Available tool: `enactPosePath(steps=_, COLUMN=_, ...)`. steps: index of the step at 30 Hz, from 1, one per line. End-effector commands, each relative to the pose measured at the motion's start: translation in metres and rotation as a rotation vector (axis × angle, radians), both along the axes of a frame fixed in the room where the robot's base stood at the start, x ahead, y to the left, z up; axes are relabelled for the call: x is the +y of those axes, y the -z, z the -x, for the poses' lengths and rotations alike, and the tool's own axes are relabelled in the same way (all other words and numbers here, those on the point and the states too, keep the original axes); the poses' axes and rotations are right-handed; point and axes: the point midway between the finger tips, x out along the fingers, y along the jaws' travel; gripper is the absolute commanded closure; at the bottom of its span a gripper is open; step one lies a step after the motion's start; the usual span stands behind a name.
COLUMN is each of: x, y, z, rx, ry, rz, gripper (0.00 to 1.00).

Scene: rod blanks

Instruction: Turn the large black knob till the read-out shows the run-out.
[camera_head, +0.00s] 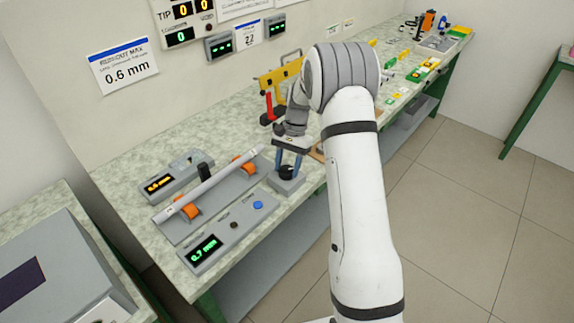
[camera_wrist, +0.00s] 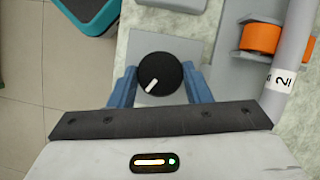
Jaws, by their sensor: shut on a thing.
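The large black knob (camera_wrist: 160,74) with a white pointer line sits on a grey block. In the wrist view the line points to the lower left. My gripper (camera_wrist: 162,86) has its two blue fingers on either side of the knob and is shut on it. In the head view my gripper (camera_head: 287,168) reaches down to the knob (camera_head: 286,173) at the right end of the roller fixture. The green read-out (camera_head: 205,249) on the front grey panel shows 0.7 mm.
A light rod (camera_head: 212,184) numbered 2 rests on orange rollers (camera_head: 191,210). A second box with an orange display (camera_head: 158,184) stands behind. A wall sign (camera_head: 124,66) reads run-out max 0.6 mm. A red-handled tool (camera_head: 269,108) and small parts lie farther along the bench.

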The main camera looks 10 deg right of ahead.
Motion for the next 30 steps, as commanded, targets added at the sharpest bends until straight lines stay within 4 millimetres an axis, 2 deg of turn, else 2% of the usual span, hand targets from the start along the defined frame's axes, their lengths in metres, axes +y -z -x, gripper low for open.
enactPosePath(steps=12, x=-0.0011, y=-0.0010, z=0.0002, rx=-0.004, ry=0.221, rz=0.000, gripper=0.79)
enactPosePath(steps=30, x=-0.0007, y=-0.0008, z=0.0001, rx=-0.004, ry=0.262, rz=0.000, gripper=0.79)
